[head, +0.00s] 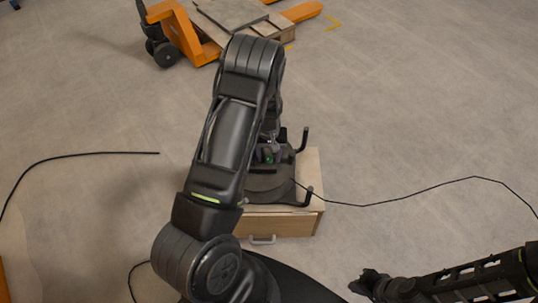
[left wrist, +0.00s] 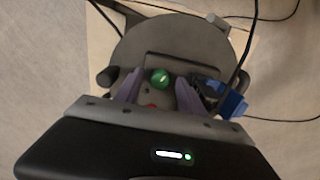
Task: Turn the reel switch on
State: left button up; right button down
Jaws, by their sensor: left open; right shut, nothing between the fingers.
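The dark cable reel (head: 270,184) sits on a wooden box in the head view, partly hidden by my left arm. In the left wrist view the reel (left wrist: 185,48) fills the upper middle, with a round green button (left wrist: 160,78) on it and a small red part (left wrist: 151,105) just below, partly covered. My left gripper (left wrist: 159,92) is open, its two fingers on either side of the green button; contact cannot be told. It also shows over the reel in the head view (head: 267,152). My right gripper (head: 362,284) is shut and empty at the lower right, away from the reel.
A blue plug (left wrist: 232,104) is on the reel, right of my left fingers. The wooden box (head: 282,223) has a handle in front. Black cables (head: 420,190) lie on the floor both sides. An orange pallet truck (head: 185,35) stands behind. Floor at right is mostly clear.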

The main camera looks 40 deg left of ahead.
pick_arm(q)
grip_shut()
dwell(0.5)
